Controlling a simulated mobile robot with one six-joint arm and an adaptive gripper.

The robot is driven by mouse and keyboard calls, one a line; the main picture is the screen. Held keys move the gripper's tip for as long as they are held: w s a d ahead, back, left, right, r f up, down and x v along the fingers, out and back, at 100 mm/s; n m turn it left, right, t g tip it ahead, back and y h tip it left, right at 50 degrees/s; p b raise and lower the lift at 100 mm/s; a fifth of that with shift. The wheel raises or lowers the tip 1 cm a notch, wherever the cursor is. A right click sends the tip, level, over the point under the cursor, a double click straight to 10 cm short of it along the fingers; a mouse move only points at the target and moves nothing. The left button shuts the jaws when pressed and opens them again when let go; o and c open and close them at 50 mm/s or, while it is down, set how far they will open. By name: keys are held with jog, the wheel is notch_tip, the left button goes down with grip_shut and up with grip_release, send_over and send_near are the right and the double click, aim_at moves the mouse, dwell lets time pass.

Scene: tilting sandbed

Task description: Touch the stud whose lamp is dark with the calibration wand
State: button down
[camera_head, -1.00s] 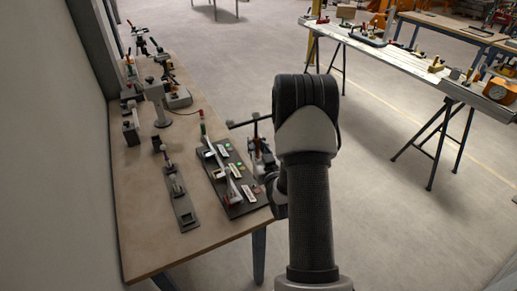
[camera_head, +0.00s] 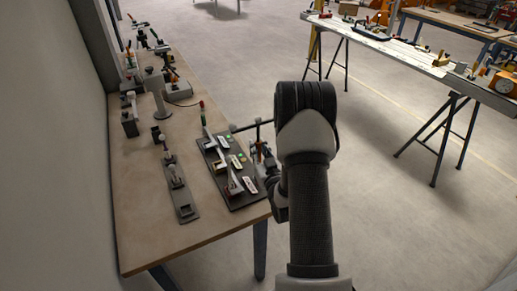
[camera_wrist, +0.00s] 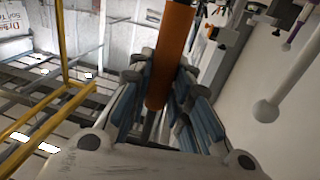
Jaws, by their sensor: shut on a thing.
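A dark plate (camera_head: 240,201) with pale upright parts, small white labels and small green lights (camera_head: 239,157) lies near the right edge of the bench. The individual studs and a dark lamp are too small to tell. My gripper (camera_wrist: 163,110) is shut on an orange-brown cylinder, seemingly the calibration wand (camera_wrist: 172,58), between its blue-padded fingers. The wand's tip cannot be made out in the wrist view. In the head view my arm hides most of the gripper, beside the plate's right edge; a thin dark rod (camera_head: 250,125) sticks out left there.
The wooden bench (camera_head: 150,235) holds a grey narrow fixture (camera_head: 180,193) left of the plate, a grey post (camera_head: 160,100) and several devices at the back. A wall bounds it on the left. The bench's front is bare. A trestle table (camera_head: 400,50) stands far right.

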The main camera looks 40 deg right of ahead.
aim_at(258, 142)
jog(key=shift+r, duration=0.1)
jog(key=shift+r+p, duration=1.35)
jog(key=shift+r, duration=1.6)
